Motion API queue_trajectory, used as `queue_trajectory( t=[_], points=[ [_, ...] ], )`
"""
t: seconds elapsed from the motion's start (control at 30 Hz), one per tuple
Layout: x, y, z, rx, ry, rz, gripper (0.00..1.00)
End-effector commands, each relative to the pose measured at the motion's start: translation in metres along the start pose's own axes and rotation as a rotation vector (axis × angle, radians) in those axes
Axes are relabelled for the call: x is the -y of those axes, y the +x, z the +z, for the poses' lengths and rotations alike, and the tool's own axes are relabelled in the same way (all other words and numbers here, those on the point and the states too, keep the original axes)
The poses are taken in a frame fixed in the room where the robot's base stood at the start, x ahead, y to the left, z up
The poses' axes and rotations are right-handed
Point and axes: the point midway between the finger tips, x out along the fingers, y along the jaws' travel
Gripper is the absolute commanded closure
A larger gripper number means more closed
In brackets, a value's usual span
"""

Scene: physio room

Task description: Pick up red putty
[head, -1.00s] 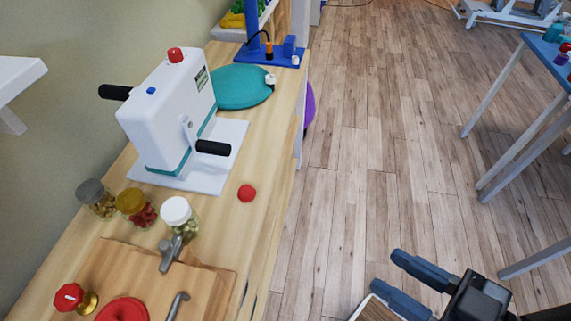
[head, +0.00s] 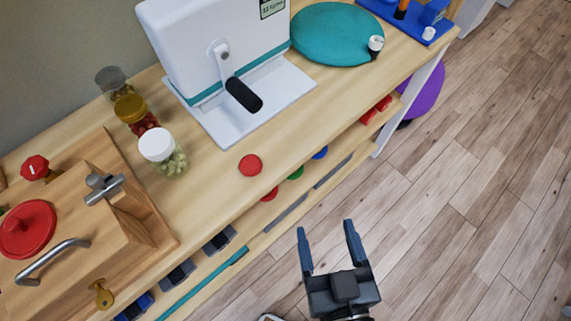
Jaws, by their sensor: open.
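The red putty (head: 250,165) is a small round red lump on the wooden counter (head: 212,192), near its front edge. It lies in front of the white machine's base plate and to the right of the white-lidded jar. My gripper (head: 328,232) is over the floor in front of the counter, below and right of the putty in the picture. Its two blue-grey fingers are spread apart with nothing between them. It is well apart from the putty.
A white machine (head: 195,45) with a black handle (head: 243,95) stands behind the putty. Jars (head: 163,152) stand left of it, and a wooden board with fixtures (head: 135,215) lies farther left. A teal disc (head: 335,35) is at the back right. Shelves below hold coloured items.

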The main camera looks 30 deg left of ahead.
Motion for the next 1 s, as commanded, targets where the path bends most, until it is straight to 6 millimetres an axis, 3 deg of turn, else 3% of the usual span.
queue_trajectory(
  t=[0.03,0.1,0.2,0.33,0.77,1.0],
  points=[
    [0.02,0.024,0.004,-0.015,-0.01,-0.044,0.27],
    [0.042,0.048,0.004,-0.025,-0.021,-0.086,0.27],
    [0.069,0.071,0.001,-0.036,-0.03,-0.128,0.27],
    [0.091,0.087,-0.003,-0.046,-0.036,-0.159,0.27],
    [0.104,0.123,-0.008,-0.049,-0.038,-0.17,0.27],
    [0.106,0.156,-0.011,-0.05,-0.039,-0.171,0.27]
  ],
)
